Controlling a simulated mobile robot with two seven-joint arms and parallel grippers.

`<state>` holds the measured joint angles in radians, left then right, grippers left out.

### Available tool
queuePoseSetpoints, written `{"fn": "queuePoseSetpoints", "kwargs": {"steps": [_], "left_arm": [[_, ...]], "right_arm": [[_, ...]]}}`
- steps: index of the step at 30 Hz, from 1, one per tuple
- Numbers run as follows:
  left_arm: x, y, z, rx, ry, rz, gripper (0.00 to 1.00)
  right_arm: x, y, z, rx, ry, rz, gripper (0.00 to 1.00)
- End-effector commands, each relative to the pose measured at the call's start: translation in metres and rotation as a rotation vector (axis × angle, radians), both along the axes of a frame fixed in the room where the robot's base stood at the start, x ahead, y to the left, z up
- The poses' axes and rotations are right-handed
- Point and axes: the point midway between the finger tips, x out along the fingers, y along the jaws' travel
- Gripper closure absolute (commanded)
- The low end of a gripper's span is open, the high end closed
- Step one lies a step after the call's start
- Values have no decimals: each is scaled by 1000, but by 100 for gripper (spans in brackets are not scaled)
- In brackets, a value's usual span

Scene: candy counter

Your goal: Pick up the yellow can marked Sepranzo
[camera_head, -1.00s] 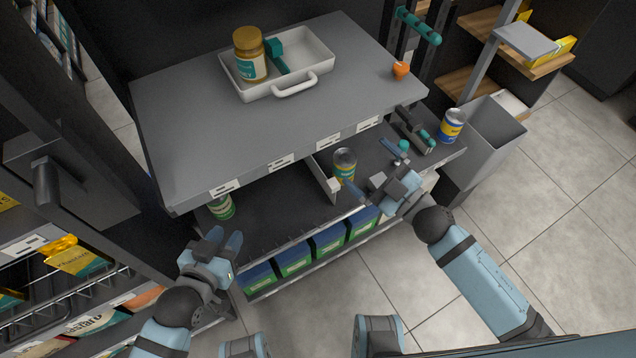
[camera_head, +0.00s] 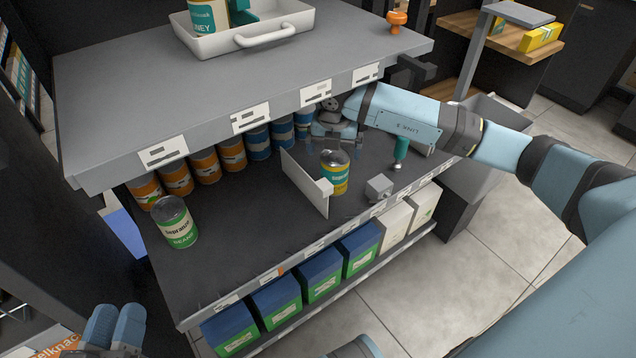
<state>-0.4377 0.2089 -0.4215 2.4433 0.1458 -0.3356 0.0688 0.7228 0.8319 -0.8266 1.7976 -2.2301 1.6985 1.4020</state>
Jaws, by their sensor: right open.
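The yellow can (camera_head: 341,183) with a teal label band stands upright on the dark middle shelf, right of a white divider (camera_head: 306,183). My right gripper (camera_head: 334,146) is open, under the upper board and just behind the can's top. Its fingers point toward the can but are not around it; I cannot tell whether they touch it. My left gripper (camera_head: 114,322) is low at the left front, away from the can. Its two fingers lie close together, and I cannot tell whether they are shut.
A green can (camera_head: 176,224) stands at the shelf's left front. Orange cans (camera_head: 204,165) and blue cans (camera_head: 258,143) line the back. A small grey block (camera_head: 379,188) and a teal-handled tool (camera_head: 401,150) are right of the yellow can. The grey upper board (camera_head: 230,75) overhangs the shelf.

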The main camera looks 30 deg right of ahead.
Motion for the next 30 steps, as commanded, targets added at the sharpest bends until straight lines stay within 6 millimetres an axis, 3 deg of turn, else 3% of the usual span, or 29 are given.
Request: {"fn": "queuePoseSetpoints", "kwargs": {"steps": [15,25,30], "left_arm": [[0,-3,-49,72,128,-47,66],[-1,-4,-51,82,145,-54,66],[-1,-4,-52,82,145,-54,66]], "right_arm": [[13,-13,-64,-4,2,-3,0],[14,-13,-70,-2,0,-1,0],[14,-13,-70,-2,0,-1,37]]}}
